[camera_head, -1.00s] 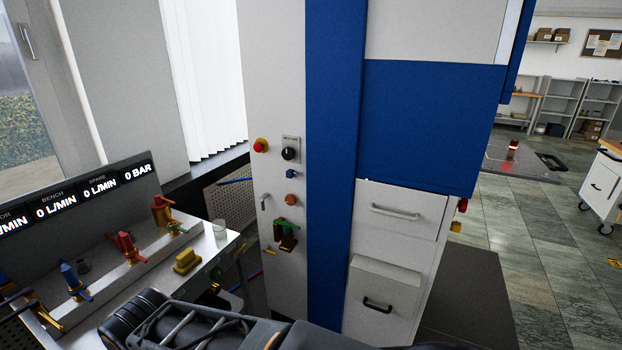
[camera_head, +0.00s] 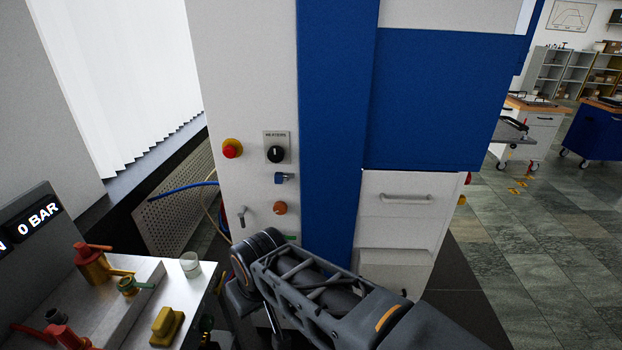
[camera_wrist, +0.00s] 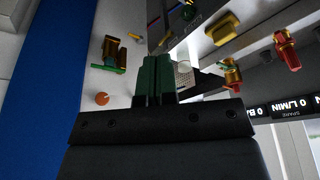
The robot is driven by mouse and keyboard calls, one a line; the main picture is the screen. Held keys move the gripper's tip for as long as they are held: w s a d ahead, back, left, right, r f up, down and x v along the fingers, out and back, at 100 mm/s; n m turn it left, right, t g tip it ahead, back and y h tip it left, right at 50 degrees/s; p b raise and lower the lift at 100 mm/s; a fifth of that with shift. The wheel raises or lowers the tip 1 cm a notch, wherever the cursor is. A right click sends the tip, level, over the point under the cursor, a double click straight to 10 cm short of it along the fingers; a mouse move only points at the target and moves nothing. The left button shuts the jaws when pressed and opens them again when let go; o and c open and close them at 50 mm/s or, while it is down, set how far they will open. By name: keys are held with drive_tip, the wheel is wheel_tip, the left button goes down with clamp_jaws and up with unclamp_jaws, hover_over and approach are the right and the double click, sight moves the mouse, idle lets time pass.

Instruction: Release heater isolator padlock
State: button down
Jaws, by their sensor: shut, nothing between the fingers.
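The heater isolator is a black rotary switch (camera_head: 276,153) under a HEATERS label on the white cabinet front, in the head view. Just below it is a small blue item (camera_head: 284,178) with a grey part, possibly the padlock; it is too small to be sure. An orange knob (camera_head: 280,208) sits under that and also shows in the wrist view (camera_wrist: 102,98). My gripper (camera_wrist: 158,58) has its green fingers together, shut and empty, apart from the panel. My arm hides the gripper in the head view.
A brown and green fixture (camera_wrist: 110,55) is lower on the panel. The bench at left holds taps, a yellow block (camera_head: 167,326) and a glass (camera_head: 190,264).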

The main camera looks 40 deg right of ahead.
drive_tip(key=shift+a, duration=0.2)
drive_tip(key=w+d+m+t+y+b, duration=0.4)
drive_tip(key=w+d+m+t+y, duration=0.3)
drive_tip(key=w+m, duration=0.45)
drive_tip(key=w+d+r+m+t+h, duration=0.1)
drive_tip(key=d+m+t+h, duration=0.2)
drive_tip(key=d, duration=0.7)
drive_tip(key=w+d+r+m+t+h+b, duration=0.1)
drive_tip(key=w+d+m+t+h, duration=0.1)
drive_tip(key=d, duration=0.8)
drive_tip(key=shift+w+d+r+m+t+h, duration=0.3)
drive_tip(key=shift+m+t+h, duration=0.35)
drive_tip(key=shift+t, duration=0.55)
